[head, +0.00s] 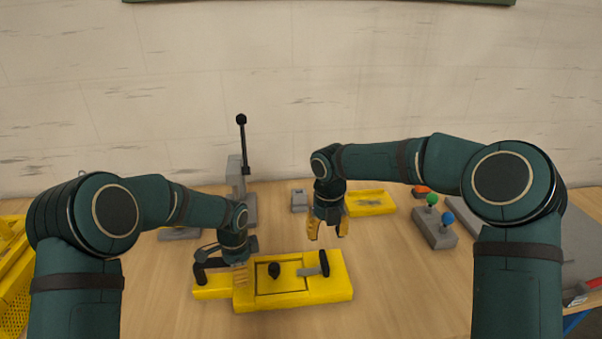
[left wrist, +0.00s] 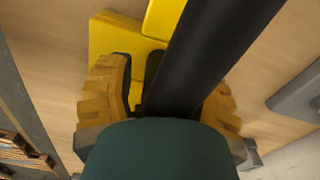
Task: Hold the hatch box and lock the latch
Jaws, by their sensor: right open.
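The yellow hatch box (head: 341,282) lies on the table. It has a recessed panel with a black knob (head: 274,271) and, at its right, a grey latch bar with an upright black handle (head: 324,264). A black grip handle (head: 200,274) stands on the box's left extension. My left gripper (head: 240,274) is at this handle. In the left wrist view the handle (left wrist: 205,60) runs between its fingers; whether they press on it is hidden. My right gripper (head: 328,231) is open and empty, pointing down above and behind the latch handle.
Behind stand a grey lever unit with a tall black lever (head: 243,145), a small grey block (head: 299,201) and a yellow tray (head: 371,207). A control box (head: 434,232) with coloured knobs is at right. Yellow crates (head: 12,265) stand far left. The table front is clear.

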